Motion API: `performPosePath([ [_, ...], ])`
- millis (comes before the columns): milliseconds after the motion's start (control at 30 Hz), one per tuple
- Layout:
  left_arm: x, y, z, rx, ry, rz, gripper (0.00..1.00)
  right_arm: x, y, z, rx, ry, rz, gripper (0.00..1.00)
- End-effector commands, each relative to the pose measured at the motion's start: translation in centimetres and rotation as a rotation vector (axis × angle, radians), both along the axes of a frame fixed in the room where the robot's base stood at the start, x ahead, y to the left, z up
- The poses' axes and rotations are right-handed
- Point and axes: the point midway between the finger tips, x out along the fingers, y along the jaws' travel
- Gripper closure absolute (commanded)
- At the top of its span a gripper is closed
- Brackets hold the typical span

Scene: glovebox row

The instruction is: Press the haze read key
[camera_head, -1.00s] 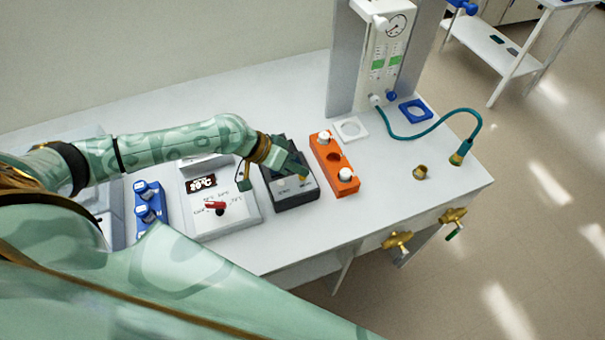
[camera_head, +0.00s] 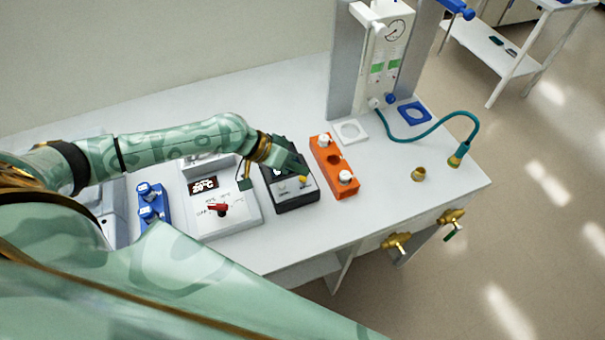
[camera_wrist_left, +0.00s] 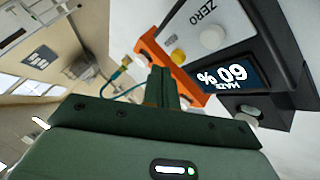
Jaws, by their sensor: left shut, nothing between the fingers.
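The haze meter (camera_head: 297,201) is a dark box with a grey panel on the bench. Its yellow key (camera_head: 303,179) stands near the right end of the panel, and a grey key (camera_head: 282,191) is to its left. In the left wrist view, "ZERO" is printed by the grey key (camera_wrist_left: 212,37). The yellow key (camera_wrist_left: 178,55) shows no readable label. The lit display (camera_wrist_left: 230,73) appears upside down, with "HAZE" and seemingly 60 %. My left gripper (camera_head: 301,168) is shut and empty, just behind the yellow key; contact cannot be told. My right gripper is not in view.
An orange block (camera_head: 336,172) with white-capped bottles stands close right of the meter. A hotplate-like unit (camera_head: 228,218) with a red knob is close left, then a blue rack (camera_head: 152,205). A teal hose (camera_head: 430,131) arches at the right. Bare bench lies in front.

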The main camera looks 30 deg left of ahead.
Motion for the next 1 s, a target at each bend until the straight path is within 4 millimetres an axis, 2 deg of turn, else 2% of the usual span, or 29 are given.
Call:
performPosePath([
  [300, 0.0, 0.0, 0.1, 0.0, 0.0, 0.0, 1.0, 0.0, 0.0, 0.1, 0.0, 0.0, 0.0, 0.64],
  [800, 0.0, 0.0, 4.9, 0.0, -0.001, 0.001, 1.0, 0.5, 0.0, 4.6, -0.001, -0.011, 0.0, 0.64],
  [1000, 0.0, 0.0, 4.9, 0.0, 0.0, 0.0, 1.0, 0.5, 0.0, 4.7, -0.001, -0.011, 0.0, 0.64],
])
